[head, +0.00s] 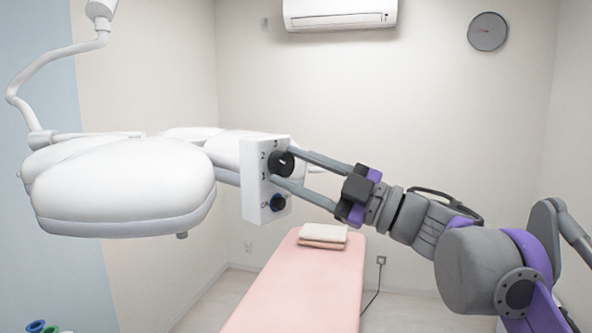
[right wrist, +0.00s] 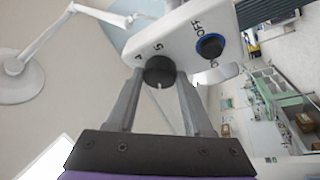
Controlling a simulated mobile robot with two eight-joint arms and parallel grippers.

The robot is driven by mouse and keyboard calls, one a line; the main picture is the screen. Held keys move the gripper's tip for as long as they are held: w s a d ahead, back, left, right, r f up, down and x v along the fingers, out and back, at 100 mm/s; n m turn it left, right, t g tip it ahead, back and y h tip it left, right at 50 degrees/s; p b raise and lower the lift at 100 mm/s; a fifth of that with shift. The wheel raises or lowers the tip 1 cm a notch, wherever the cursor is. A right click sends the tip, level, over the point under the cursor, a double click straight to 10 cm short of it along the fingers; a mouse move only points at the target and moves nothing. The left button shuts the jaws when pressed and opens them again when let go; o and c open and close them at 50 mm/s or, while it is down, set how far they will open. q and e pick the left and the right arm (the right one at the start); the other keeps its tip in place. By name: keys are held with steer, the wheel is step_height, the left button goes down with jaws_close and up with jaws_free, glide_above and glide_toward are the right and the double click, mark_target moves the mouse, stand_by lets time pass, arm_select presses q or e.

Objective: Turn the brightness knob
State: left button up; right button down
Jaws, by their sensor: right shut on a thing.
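The brightness knob (head: 281,164) is the upper black knob on the white control box (head: 256,205) of the surgical lamp (head: 125,185). Numbers 1, 2 and 3 are printed around it. My right gripper (head: 281,166) has its two fingers above and below this knob and is shut on it. The knob shows between the fingertips in the right wrist view (right wrist: 159,71), with a pale mark on its face. A second knob (head: 278,202), dark with a blue ring, sits lower on the box; in the right wrist view (right wrist: 210,46) it is by the OFF label. My left gripper is not in view.
A pink treatment bed (head: 290,290) with a folded towel (head: 323,236) stands below the lamp. The lamp's white arm (head: 22,105) rises at the left. In the right wrist view, a green-topped cabinet area (right wrist: 275,88) is at the far right.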

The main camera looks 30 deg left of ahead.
stand_by(0.4)
steer(key=shift+c, duration=1.5)
jaws_free()
arm_select(q)
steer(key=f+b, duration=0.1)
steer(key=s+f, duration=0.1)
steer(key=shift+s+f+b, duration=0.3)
steer(key=shift+b, duration=0.05)
arm_select(e)
steer(key=s+v, duration=0.1)
steer(key=v, duration=0.9)
steer(key=shift+w+d, duration=0.45)
steer(key=shift+w, duration=0.1)
